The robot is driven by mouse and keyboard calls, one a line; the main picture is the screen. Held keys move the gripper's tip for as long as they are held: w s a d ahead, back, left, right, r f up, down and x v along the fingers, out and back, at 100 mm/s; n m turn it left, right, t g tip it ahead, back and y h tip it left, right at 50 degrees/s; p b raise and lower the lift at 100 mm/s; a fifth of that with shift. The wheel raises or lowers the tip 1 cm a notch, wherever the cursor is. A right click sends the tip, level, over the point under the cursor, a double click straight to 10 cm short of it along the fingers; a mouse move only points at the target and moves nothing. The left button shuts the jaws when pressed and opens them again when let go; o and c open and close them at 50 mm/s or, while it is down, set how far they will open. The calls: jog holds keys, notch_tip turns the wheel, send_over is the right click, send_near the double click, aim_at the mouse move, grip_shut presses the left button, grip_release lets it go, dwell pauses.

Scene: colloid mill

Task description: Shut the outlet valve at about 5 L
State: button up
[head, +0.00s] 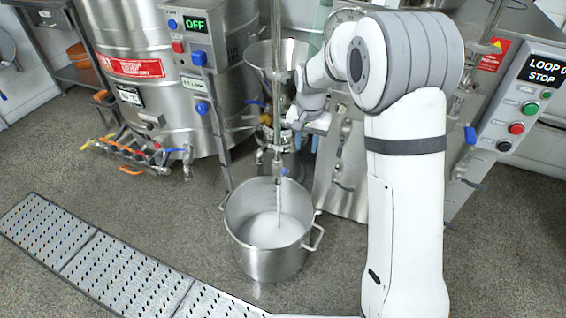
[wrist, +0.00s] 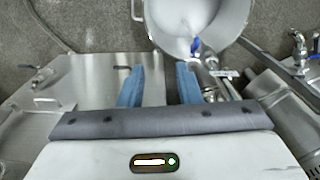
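A steel pot (head: 268,250) stands on the floor, part filled with white liquid (head: 272,228). A thin vertical pipe or stream comes down into it from the outlet. The outlet valve's blue handle (head: 284,171) shows above the pot's back rim. In the wrist view, the blue handle (wrist: 195,46) lies at the pot's edge (wrist: 146,20), just beyond the right fingertip. My gripper (wrist: 157,68) has two blue fingers spread apart with nothing between them. I cannot read a volume in the pot.
A steel tank (head: 175,75) with an OFF panel (head: 195,22) stands at the left. A control panel reading LOOP and STOP (head: 545,70) is at the right. A funnel (head: 268,58) rises behind the pot. A perforated floor grate (head: 100,255) runs along the front left.

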jog(key=m, duration=0.1)
send_over(285, 171)
jog(key=w, duration=0.1)
jog(key=f, duration=0.9)
jog(key=shift+w+f, duration=0.2)
jog(key=shift+f, duration=0.2)
notch_tip(285, 171, down, 8)
jog(key=shift+r+b, duration=0.1)
jog(key=shift+b, duration=1)
grip_shut()
jog(key=shift+a, duration=0.1)
